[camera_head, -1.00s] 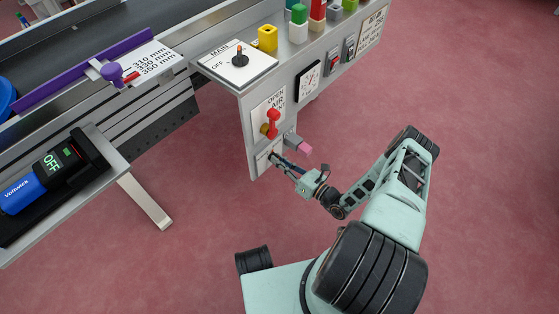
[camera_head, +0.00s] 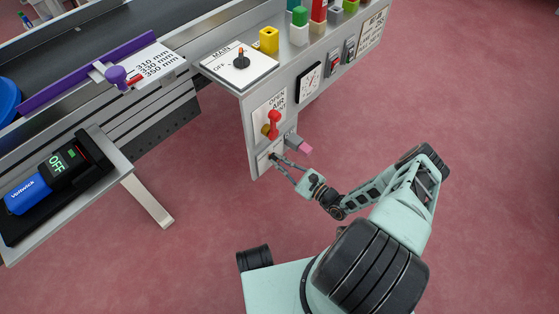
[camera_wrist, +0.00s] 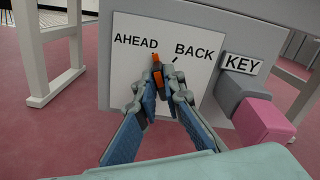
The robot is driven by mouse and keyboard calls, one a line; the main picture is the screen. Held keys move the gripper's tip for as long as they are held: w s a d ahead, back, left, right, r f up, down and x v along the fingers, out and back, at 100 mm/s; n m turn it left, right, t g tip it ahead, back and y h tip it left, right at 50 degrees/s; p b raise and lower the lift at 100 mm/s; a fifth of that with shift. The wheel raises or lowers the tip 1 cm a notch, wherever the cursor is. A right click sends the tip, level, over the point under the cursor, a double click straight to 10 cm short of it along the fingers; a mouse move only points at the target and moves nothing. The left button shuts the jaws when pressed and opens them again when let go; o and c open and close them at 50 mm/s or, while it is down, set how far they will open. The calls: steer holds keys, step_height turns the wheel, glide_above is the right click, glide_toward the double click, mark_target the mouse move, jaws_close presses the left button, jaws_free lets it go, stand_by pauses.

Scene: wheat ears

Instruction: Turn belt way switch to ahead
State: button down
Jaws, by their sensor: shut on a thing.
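The belt way switch (camera_wrist: 157,72) has an orange-tipped lever on a white plate (camera_wrist: 195,80) marked AHEAD and BACK. In the wrist view the lever's tip is close to the mark below AHEAD, left of the BACK mark. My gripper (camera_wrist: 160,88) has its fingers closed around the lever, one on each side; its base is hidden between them. In the head view my gripper (camera_head: 273,161) reaches the low plate (camera_head: 263,158) at the panel's near end, where the lever is too small to make out.
A pink-headed key (camera_wrist: 263,118) juts out right of the plate, close to my gripper. A red AIR valve handle (camera_head: 273,124) stands just above. The MAIN switch (camera_head: 241,62) is on top of the panel. The pink floor is open to the right.

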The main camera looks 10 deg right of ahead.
steer(key=shift+n, duration=0.5)
steer(key=c, duration=2)
jaws_free()
steer(key=shift+c, duration=0.2)
step_height(320, 180, up, 10)
